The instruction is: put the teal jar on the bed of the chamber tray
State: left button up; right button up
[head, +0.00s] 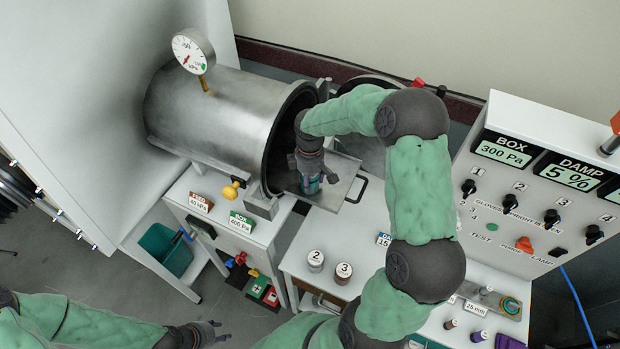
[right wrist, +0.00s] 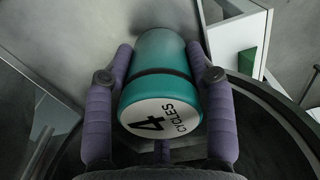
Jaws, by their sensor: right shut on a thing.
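The teal jar (right wrist: 160,75) has a dark band and a white end marked "4 CYCLES". My right gripper (head: 312,180) is shut on it, with purple fingers on both sides in the right wrist view (right wrist: 160,90). In the head view the jar (head: 312,187) is partly hidden by the gripper, at the chamber mouth over the tray. The grey metal chamber tray (head: 338,190) sticks out of the chamber, its black handle at the right end. I cannot tell whether the jar touches the bed. My left gripper (head: 216,332) is low at the left, empty, its fingers apart.
The steel chamber (head: 215,110) with its dark round rim surrounds the tray's inner end. Jars marked 2 (head: 315,261) and 3 (head: 343,272) stand on the white bench. A control panel (head: 540,180) stands at right. A teal bin (head: 165,250) is below left.

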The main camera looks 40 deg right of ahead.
jog(key=o, duration=1.2)
jog(key=shift+f, duration=0.1)
jog(key=shift+o, duration=0.2)
notch_tip(320, 180, up, 12)
jog(key=shift+r, duration=0.2)
